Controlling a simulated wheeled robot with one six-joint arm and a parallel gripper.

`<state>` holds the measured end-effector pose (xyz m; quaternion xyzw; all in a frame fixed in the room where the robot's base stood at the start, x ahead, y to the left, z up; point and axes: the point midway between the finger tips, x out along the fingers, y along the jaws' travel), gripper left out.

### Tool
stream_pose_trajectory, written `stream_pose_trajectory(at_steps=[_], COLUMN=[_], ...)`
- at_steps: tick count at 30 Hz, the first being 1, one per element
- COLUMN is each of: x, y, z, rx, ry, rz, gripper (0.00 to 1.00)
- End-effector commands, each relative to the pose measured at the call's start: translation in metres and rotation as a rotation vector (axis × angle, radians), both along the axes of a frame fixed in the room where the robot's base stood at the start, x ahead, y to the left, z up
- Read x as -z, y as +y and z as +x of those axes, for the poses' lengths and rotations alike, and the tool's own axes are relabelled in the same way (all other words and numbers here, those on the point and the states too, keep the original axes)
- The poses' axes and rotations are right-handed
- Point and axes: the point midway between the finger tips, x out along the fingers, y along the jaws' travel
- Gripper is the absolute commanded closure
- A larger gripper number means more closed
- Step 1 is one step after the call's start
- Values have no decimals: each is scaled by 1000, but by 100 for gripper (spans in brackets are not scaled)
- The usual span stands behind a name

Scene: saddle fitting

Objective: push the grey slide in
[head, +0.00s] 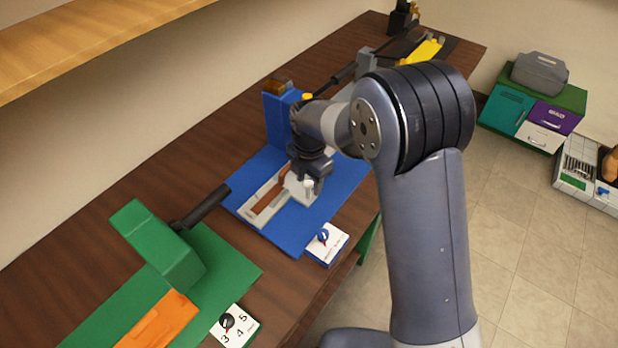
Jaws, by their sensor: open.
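A blue station (247,181) lies on the brown workbench, with a blue upright block (279,122) at its back. On it is a light grey frame (262,218) with a brown strip (268,196) lying in it. A pale grey piece (299,192), which looks like the slide, sits at the right side of the frame. My gripper (309,187) points down right over this piece and is open. The fingers are small and partly hidden by my wrist, so I cannot tell whether they touch it. My arm hides the station's far right part.
A white block with a blue knob (326,241) sits at the station's front corner. A green station (160,250) with a black lever (205,206), an orange piece (158,322) and a numbered dial (234,326) stands at lower left. A yellow part (426,52) is far back. A wooden shelf (75,45) overhangs upper left.

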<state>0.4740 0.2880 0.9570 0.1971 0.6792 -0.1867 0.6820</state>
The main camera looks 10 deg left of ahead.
Motion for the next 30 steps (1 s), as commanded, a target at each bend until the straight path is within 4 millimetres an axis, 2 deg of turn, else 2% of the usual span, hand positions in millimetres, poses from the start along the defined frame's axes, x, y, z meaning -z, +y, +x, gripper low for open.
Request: stream_pose_trajectory(at_steps=[4,20,30], x=[0,-1,0], y=[0,0,0], z=[0,0,0], rx=[0,0,0], ry=[0,0,-1], rz=[0,0,1], gripper=[56,99,100])
